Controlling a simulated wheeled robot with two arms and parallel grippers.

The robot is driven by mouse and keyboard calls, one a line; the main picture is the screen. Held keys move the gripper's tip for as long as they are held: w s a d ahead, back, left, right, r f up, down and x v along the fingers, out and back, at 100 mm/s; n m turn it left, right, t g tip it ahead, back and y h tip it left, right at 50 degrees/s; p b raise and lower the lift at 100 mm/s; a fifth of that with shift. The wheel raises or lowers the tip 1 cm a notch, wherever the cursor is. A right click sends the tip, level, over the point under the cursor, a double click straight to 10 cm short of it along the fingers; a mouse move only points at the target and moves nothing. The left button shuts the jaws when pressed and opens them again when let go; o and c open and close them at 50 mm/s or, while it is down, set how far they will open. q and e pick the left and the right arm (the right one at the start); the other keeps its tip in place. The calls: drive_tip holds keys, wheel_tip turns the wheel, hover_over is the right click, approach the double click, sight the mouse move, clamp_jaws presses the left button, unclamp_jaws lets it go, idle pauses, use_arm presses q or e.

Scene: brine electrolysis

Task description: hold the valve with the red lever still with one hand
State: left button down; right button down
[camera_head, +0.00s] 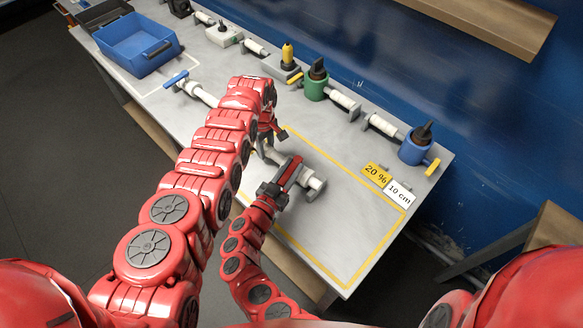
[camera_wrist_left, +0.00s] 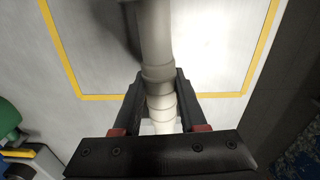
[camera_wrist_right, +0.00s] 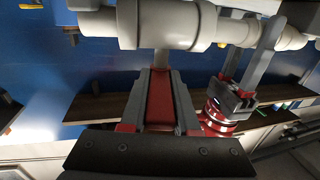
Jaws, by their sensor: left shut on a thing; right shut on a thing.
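The valve with the red lever is a white and grey pipe piece (camera_head: 314,186) inside the yellow outline on the table. My left gripper (camera_wrist_left: 161,100) is shut around its pipe (camera_wrist_left: 156,45) in the left wrist view. My right gripper (camera_wrist_right: 160,92) is shut on the red lever (camera_wrist_right: 160,98), which lies between its two dark fingers; the grey valve body (camera_wrist_right: 168,24) shows beyond them. In the head view the lever (camera_head: 291,170) shows by the right gripper. My left arm hides part of the valve there.
A valve with a blue handle (camera_head: 176,79) lies at the left, near a blue bin (camera_head: 137,53). A green holder (camera_head: 316,88), white pipe pieces and a blue holder (camera_head: 412,152) line the back edge. Labels (camera_head: 376,174) lie at the right. The outline's front right is clear.

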drive_tip(key=c, duration=0.6)
unclamp_jaws()
drive_tip(key=shift+c, duration=0.2)
drive_tip(key=shift+s, duration=0.1)
drive_tip(key=v, duration=1.2)
